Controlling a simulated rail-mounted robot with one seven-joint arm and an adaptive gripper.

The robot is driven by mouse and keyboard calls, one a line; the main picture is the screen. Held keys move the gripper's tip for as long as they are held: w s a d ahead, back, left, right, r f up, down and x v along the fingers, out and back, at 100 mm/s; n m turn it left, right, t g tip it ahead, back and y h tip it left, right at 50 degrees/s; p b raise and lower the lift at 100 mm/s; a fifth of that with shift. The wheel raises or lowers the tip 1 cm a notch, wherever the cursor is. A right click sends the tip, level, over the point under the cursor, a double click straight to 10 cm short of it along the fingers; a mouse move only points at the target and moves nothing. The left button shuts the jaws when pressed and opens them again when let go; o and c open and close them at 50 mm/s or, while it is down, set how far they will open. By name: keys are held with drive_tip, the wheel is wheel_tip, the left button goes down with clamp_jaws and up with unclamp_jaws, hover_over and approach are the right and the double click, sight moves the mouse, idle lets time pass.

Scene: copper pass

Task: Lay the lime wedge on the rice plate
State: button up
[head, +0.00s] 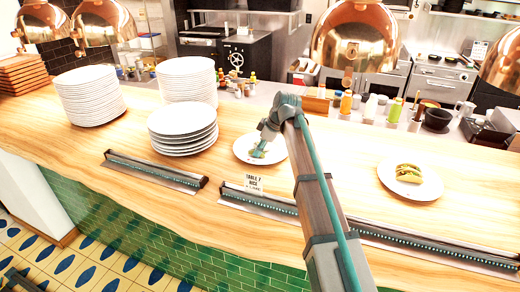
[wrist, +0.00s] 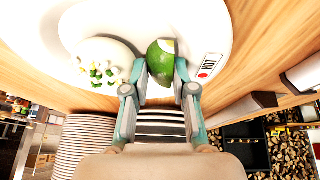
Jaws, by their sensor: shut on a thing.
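My gripper (wrist: 161,68) is shut on the lime wedge (wrist: 162,58), a dark green piece with a pale cut edge, held between the two fingertips. In the wrist view the white rice plate (wrist: 190,18) lies behind the wedge, with a pale rice mound dotted with green bits (wrist: 104,62) to the left. In the head view my gripper (head: 258,152) is over the rice plate (head: 241,143), behind a card reading "TABLE 7 RICE" (head: 254,182). The wedge is hard to make out there. I cannot tell whether it touches the plate.
A plate with tacos (head: 409,174) stands to the right. Stacks of white plates (head: 183,128) stand to the left. Dark metal rails (head: 155,172) run along the counter's front edge. Copper lamps (head: 355,38) hang above. Wooden counter (head: 335,160) is free between the plates.

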drive_tip(key=shift+f, duration=0.35)
drive_tip(key=shift+s+f, duration=0.1)
drive_tip(key=shift+f, duration=0.05)
drive_tip(key=shift+s+d+f+b, duration=0.15)
drive_tip(key=shift+f+b, duration=0.15)
drive_tip(key=shift+f, duration=0.05)
drive_tip(key=o, duration=0.6)
drive_tip(key=shift+o, duration=0.2)
drive_tip(key=shift+f, duration=0.1)
